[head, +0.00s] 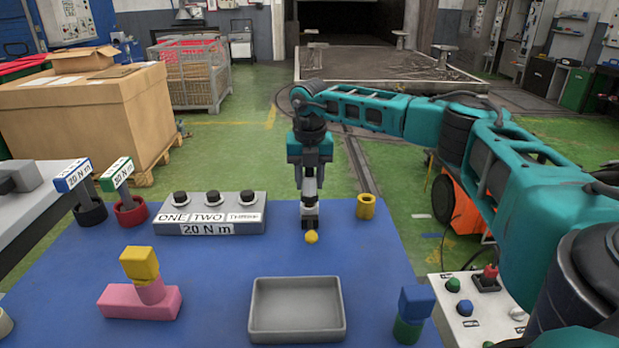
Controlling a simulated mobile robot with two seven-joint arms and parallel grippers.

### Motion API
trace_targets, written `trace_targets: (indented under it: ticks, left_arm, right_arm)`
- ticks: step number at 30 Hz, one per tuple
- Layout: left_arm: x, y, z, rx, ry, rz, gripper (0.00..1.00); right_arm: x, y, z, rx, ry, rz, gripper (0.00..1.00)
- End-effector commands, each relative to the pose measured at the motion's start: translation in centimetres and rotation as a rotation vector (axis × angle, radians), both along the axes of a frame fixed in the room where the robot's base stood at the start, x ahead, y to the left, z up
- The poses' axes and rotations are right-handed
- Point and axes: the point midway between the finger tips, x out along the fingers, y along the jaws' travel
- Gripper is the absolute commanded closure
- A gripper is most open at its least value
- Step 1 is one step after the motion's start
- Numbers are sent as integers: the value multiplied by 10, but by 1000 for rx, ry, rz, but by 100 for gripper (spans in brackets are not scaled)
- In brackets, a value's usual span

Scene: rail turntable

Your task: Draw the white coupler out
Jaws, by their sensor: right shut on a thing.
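My right gripper (310,186) points straight down over the far side of the blue table, right of the middle. It is shut on a pale piece (309,188), which looks like the white coupler; the fingers partly hide it. Directly below it is a small dark part (310,217), with a yellow ball (311,237) at its near side. I cannot tell whether the coupler is still seated in the dark part or clear of it. My left gripper is not in view.
A grey block with three black knobs (209,222) stands left of the gripper, and a yellow ring-like cylinder (366,206) to its right. A grey tray (297,335) lies in front. Pink (115,302) and blue (416,301) blocks flank it. Blue table (215,270) is bare between.

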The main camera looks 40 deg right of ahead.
Motion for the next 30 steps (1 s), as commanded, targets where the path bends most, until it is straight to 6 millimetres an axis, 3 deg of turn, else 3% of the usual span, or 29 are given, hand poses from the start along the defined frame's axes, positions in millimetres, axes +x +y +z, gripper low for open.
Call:
trace_targets:
  ticks: [7, 30]
  left_arm:
    - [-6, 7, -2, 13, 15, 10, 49]
    - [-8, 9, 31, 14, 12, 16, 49]
  right_arm:
    - [0, 0, 11, 0, -1, 0, 99]
    - [0, 0, 46, 1, -1, 0, 99]
